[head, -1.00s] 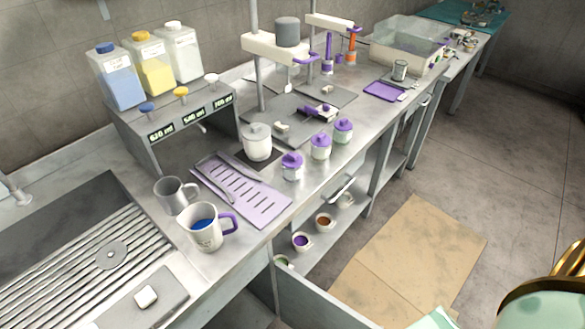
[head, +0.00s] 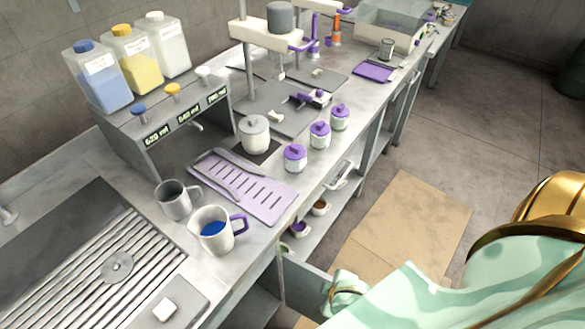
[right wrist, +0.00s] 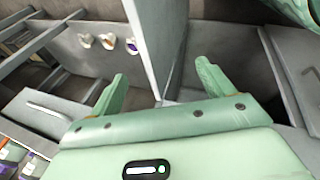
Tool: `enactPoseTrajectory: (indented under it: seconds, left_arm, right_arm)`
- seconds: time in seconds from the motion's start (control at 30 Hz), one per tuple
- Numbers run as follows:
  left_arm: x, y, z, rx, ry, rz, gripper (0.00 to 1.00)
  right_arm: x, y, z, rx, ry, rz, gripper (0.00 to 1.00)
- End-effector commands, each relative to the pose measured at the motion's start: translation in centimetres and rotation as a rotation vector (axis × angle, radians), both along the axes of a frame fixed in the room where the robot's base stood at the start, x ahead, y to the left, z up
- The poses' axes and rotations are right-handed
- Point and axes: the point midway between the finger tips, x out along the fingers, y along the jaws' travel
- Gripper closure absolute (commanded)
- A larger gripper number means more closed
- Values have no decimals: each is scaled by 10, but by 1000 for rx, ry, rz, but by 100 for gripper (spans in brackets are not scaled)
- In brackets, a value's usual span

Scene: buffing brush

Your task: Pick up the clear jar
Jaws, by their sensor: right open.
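A small clear jar (head: 387,48) stands upright at the far end of the steel counter, beside a purple tray and near a clear-walled tank. My right gripper (right wrist: 160,88) is open, with its two green fingers apart and nothing held. In the right wrist view, a grey panel edge (right wrist: 152,45) runs down between and beyond the fingers. In the head view my mint and gold right arm reaches in from the lower right, low beside the counter front, far from the jar. The jar does not show clearly in the right wrist view. My left gripper is not in view.
A grey panel (head: 305,285) sticks out below the counter near my right arm. Purple-lidded jars (head: 320,134), mugs (head: 216,232) and a slotted lilac tray (head: 240,188) stand along the counter. Cardboard (head: 410,225) lies on the otherwise open floor at right.

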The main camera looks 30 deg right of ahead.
Motion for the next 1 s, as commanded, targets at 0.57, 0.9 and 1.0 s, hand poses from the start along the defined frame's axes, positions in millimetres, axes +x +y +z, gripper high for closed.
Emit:
enactPoseTrajectory:
  seconds: [0.57,0.9,1.0]
  left_arm:
    - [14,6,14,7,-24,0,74]
    - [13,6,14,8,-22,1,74]
    - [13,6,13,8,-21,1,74]
  right_arm:
    - [107,-30,225,-823,-58,687,19]
    - [178,0,247,-1450,254,1306,19]
    - [187,4,248,-1526,306,1378,19]
